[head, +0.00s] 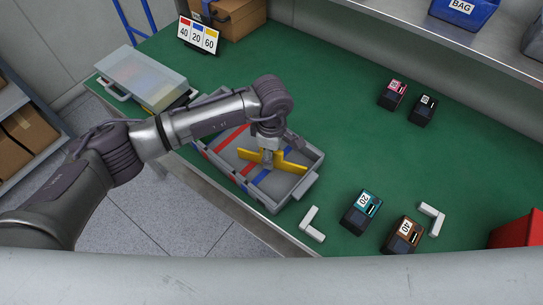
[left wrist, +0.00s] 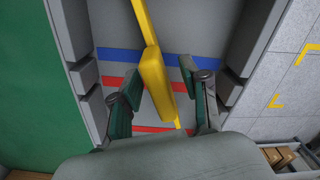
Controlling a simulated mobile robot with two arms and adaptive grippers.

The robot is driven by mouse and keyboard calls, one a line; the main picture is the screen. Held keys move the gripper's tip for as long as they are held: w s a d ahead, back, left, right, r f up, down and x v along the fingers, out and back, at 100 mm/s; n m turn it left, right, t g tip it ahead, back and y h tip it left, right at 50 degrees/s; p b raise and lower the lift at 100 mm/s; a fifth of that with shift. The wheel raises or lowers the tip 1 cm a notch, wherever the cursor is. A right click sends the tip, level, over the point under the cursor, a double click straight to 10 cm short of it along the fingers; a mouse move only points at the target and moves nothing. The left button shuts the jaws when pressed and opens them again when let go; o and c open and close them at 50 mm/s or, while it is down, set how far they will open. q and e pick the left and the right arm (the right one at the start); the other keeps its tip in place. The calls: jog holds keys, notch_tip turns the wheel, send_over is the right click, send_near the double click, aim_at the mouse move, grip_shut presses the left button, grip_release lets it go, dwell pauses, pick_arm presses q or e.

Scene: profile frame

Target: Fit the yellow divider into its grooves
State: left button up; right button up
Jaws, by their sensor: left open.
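The yellow divider (head: 290,166) is inside the grey tray (head: 305,184), crossing it askew to the blue and red floor stripes. In the left wrist view the divider (left wrist: 153,75) runs from the top edge down between my fingers, slanted to the blue stripe (left wrist: 190,60). My left gripper (head: 267,158) is over the middle of the divider, pointing down. In the wrist view its fingers (left wrist: 160,92) are open, one on each side of the divider's thick middle part, with gaps visible. Groove blocks line the tray's side walls (left wrist: 85,75). My right gripper is not in view.
A clear-lidded box (head: 145,78) stands left of the tray, and a 40-20-60 sign (head: 198,36) behind. Teal (head: 361,210) and brown (head: 402,234) boxes and white corner brackets (head: 312,224) lie right of the tray.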

pick_arm(q)
grip_shut()
jog(key=shift+r, duration=0.1)
